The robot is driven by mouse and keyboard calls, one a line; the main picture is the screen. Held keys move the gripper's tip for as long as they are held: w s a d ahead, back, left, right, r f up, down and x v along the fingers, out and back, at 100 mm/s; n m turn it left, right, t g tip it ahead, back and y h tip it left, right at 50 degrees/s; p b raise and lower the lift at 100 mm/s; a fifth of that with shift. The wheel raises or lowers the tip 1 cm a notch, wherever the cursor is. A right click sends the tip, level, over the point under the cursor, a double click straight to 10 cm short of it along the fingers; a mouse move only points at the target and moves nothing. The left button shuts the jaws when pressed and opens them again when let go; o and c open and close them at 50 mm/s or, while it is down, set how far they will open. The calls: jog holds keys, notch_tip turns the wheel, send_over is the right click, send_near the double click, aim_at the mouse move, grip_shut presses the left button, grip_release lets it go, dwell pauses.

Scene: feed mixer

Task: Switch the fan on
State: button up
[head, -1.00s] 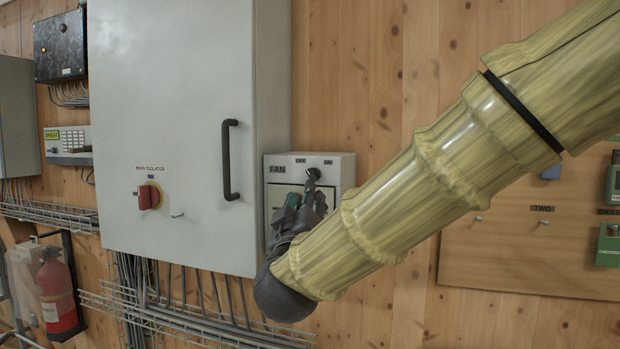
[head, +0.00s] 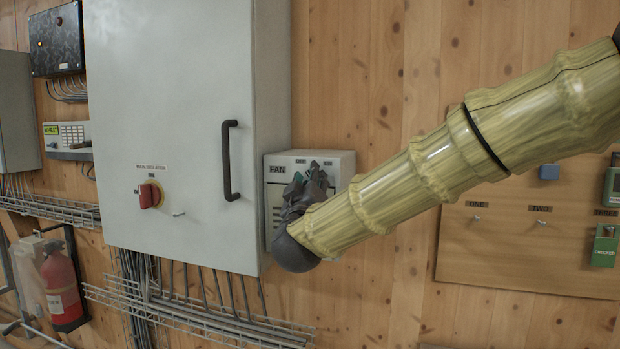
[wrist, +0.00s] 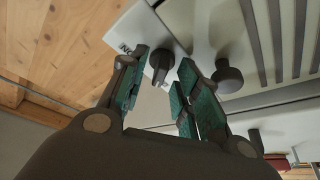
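The fan box (head: 278,165), a pale unit labelled FAN, is fixed to the wooden wall right of the big grey cabinet. My gripper (head: 314,176) is in front of it in the head view and hides its switch. In the wrist view my gripper (wrist: 163,62) is open, with its green-padded fingers apart. The dark fan switch knob (wrist: 161,66) shows between the fingertips, beside a label. Gaps show on both sides of the knob, and I see no finger closed on it.
A round dark knob (wrist: 228,77) sits close to the right finger. The grey cabinet (head: 185,90) has a black handle (head: 230,160) and a red main isolator (head: 150,196). A wooden board (head: 520,245) with hooks is at right; a fire extinguisher (head: 63,285) is at lower left.

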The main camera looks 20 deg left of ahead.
grip_shut()
jog(key=shift+f+m+b, duration=0.15)
jog(key=shift+m+b, duration=0.25)
jog(key=shift+b, duration=0.15)
jog(key=shift+a+m+h+b, duration=0.1)
jog(key=shift+m+h+b, duration=1.85)
jog(key=shift+m, duration=1.3)
jog(key=shift+a+m+h+b, duration=0.15)
jog(key=shift+m+h+b, duration=1.15)
jog(key=shift+m+b, duration=1.55)
jog(key=shift+a+m+h+b, duration=0.1)
jog(key=shift+m+h+b, duration=1.7)
jog(key=shift+m, duration=1.8)
